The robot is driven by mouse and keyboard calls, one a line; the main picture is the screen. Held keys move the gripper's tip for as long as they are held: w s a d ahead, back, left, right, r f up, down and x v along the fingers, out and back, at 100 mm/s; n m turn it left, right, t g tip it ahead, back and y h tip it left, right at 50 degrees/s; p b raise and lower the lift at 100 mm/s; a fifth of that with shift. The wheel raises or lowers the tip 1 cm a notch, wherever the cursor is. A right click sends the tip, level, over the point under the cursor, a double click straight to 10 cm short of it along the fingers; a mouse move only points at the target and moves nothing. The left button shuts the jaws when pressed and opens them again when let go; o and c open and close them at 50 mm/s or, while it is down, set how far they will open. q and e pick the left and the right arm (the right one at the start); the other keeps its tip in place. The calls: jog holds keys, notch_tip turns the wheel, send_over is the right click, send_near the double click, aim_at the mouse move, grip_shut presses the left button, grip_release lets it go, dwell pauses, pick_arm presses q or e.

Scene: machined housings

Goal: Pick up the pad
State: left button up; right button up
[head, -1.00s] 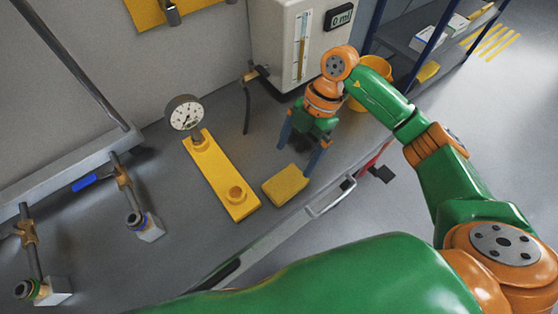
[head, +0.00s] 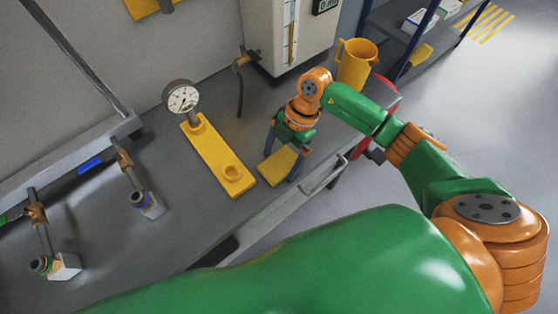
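The pad (head: 276,168) is a flat yellow block lying on the grey bench near its front edge, right of the yellow plate. My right gripper (head: 279,166) points down over it, with its two blue fingers spread apart, one toward the pad's far left side and one toward its near right side. The gripper partly covers the pad. Whether the fingertips touch it, I cannot tell. My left gripper is not in view.
A yellow plate (head: 210,158) with a pressure gauge (head: 181,98) stands just left of the pad. A yellow jug (head: 357,65) and a white tank (head: 300,40) are behind. A handle rail (head: 325,178) runs along the bench front. Pipe fittings stand at left.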

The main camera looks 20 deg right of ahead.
aim_at(275, 165)
jog(key=c, duration=1.1)
notch_tip(275, 165, up, 4)
jog(key=shift+f+b, duration=0.1)
jog(key=shift+b, duration=0.55)
jog(key=s+r, duration=0.1)
jog(key=r, duration=0.1)
jog(key=s+r, duration=0.2)
jog(key=shift+s+d+r, duration=0.1)
jog(key=shift+s+r, duration=0.05)
jog(key=shift+s, duration=0.15)
jog(key=s+r, duration=0.1)
jog(key=s, duration=0.2)
jog(key=s+r+b, duration=0.1)
jog(key=s+r, duration=0.1)
jog(key=s, duration=0.2)
jog(key=s+r, duration=0.2)
jog(key=s, duration=0.1)
jog(key=shift+s+d+r, duration=0.15)
jog(key=shift+d+r, duration=0.05)
jog(key=shift+d, duration=0.15)
